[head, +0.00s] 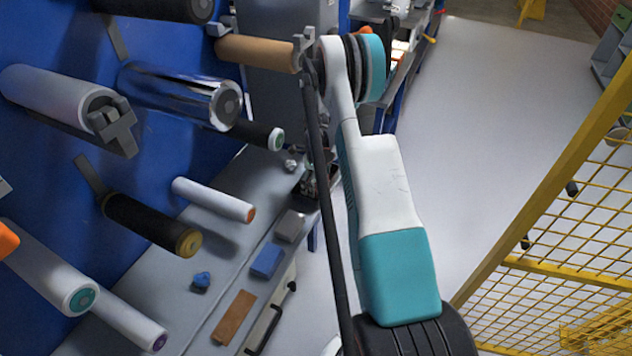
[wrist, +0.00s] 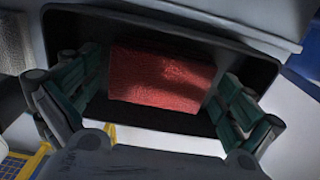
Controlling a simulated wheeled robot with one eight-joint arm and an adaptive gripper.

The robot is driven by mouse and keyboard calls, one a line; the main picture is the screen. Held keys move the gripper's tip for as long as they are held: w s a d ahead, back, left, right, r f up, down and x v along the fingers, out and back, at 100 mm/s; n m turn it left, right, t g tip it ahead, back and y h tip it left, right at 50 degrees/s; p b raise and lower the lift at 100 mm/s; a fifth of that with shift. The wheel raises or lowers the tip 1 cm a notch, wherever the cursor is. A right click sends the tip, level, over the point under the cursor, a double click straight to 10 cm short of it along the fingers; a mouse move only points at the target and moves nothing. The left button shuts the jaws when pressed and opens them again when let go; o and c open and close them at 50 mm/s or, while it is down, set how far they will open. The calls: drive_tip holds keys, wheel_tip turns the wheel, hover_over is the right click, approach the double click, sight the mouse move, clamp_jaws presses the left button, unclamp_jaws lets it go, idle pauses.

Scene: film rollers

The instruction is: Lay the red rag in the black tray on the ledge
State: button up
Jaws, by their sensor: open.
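The red rag (wrist: 162,80) shows in the wrist view as a flat, roughly rectangular red cloth. It lies inside the black tray (wrist: 240,62), with dark tray floor and walls around it. My gripper (wrist: 160,82) is open, with one finger at the left side of the rag and the other at the right. The fingers overlap the tray in the picture; I cannot tell whether they touch the rag. In the head view I cannot make out the red rag, the tray holding it or my gripper.
In the head view, a blue panel (head: 60,190) carries several rollers that jut out on the left. The grey ledge (head: 215,275) below holds a blue block (head: 267,260), a grey block (head: 290,227) and a brown piece (head: 235,318). Yellow mesh fencing (head: 560,270) stands right; open floor (head: 490,130) lies between.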

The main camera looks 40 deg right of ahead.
drive_tip(key=shift+r, duration=0.1)
wheel_tip(320, 180, up, 12)
drive_tip(key=p, duration=0.4)
drive_tip(key=shift+r, duration=0.1)
